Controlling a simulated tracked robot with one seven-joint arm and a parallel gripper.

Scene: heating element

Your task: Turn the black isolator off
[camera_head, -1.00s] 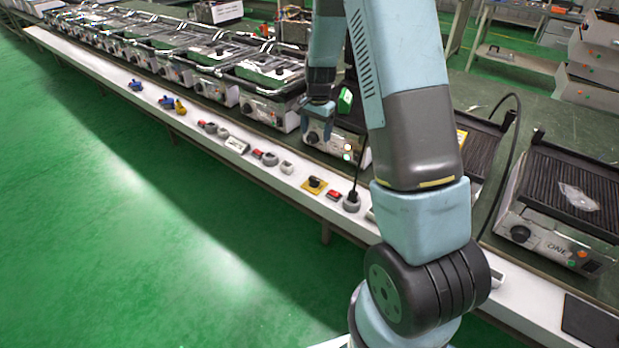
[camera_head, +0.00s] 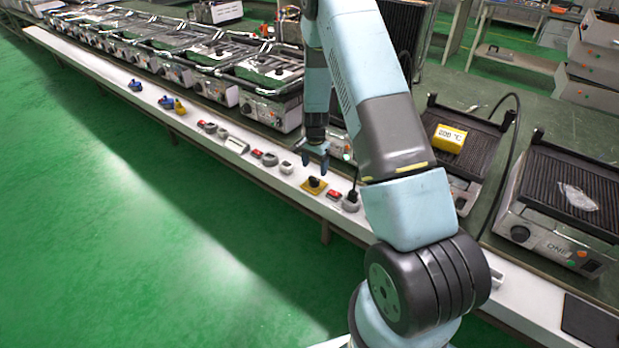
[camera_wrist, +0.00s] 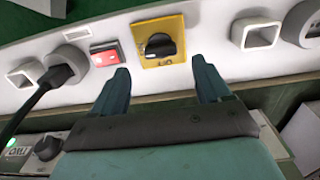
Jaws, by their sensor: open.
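The black isolator (camera_wrist: 160,45) is a black rotary knob on a yellow square plate in the white panel. In the head view the isolator (camera_head: 313,184) sits on the front rail, just below my gripper (camera_head: 315,158). In the wrist view my gripper (camera_wrist: 163,84) is open, with one finger to each side of the plate's lower edge. Nothing is between the fingers, and they look apart from the knob. Lettering at the knob's lower edge on the plate appears upside down and looks like "OFF".
A red switch (camera_wrist: 104,53) is left of the isolator, then a round socket with a black plug (camera_wrist: 58,76) and cable. A square white socket (camera_wrist: 256,35) is on the right.

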